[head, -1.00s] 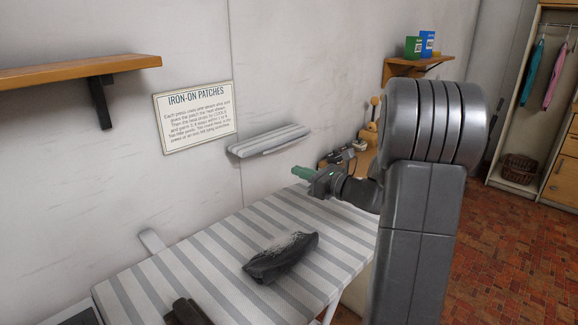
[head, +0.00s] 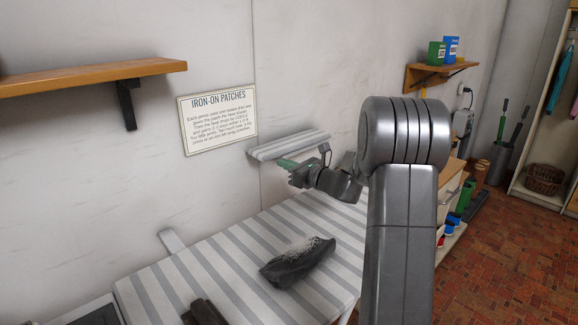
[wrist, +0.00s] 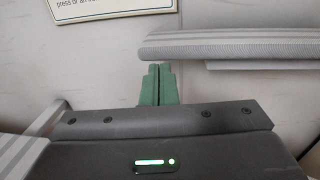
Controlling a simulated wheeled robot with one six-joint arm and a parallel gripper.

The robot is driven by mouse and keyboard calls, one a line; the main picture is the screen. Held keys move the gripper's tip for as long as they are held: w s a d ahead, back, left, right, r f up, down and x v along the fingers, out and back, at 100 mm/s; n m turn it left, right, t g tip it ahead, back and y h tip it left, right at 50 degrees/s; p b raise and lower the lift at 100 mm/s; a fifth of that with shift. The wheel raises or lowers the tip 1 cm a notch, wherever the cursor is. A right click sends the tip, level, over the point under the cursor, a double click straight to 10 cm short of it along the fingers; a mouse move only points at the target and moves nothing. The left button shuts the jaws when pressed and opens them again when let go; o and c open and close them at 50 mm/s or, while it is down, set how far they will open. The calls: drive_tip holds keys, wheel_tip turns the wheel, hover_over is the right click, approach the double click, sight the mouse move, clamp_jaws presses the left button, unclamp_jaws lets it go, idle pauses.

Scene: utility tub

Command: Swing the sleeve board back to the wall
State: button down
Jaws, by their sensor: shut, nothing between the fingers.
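The sleeve board (head: 290,145) is a narrow padded board with a grey-striped cover, above the far edge of the ironing board. In the head view it lies roughly along the wall. My gripper (head: 287,164) is just below and in front of it, its green fingers pointing left. In the wrist view the fingers (wrist: 158,85) are pressed together with nothing between them. Their tips are close to the lower edge of the sleeve board (wrist: 240,45), near its left end. I cannot tell whether they touch it. The sleeve board's mount is partly hidden behind my arm.
The striped ironing board (head: 215,265) lies below, with a dark grey bundle (head: 298,262) on it and a dark object (head: 205,312) at its front edge. A sign (head: 217,120) and a wooden shelf (head: 85,78) are on the wall. Brick floor (head: 490,250) is clear at right.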

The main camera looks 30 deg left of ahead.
sight(269, 157)
drive_tip(key=shift+a, duration=0.1)
drive_tip(key=a, duration=0.3)
drive_tip(key=shift+s+a, duration=0.1)
drive_tip(key=shift+a, duration=0.15)
drive_tip(key=shift+r, duration=0.15)
drive_tip(key=shift+d, duration=0.1)
drive_tip(key=shift+d, duration=0.1)
drive_tip(key=s+d+b, duration=0.1)
drive_tip(key=s+d, duration=0.2)
drive_tip(key=d, duration=1)
drive_tip(key=shift+s+d, duration=0.25)
drive_tip(key=shift+s, duration=0.15)
drive_tip(key=shift+f, duration=0.2)
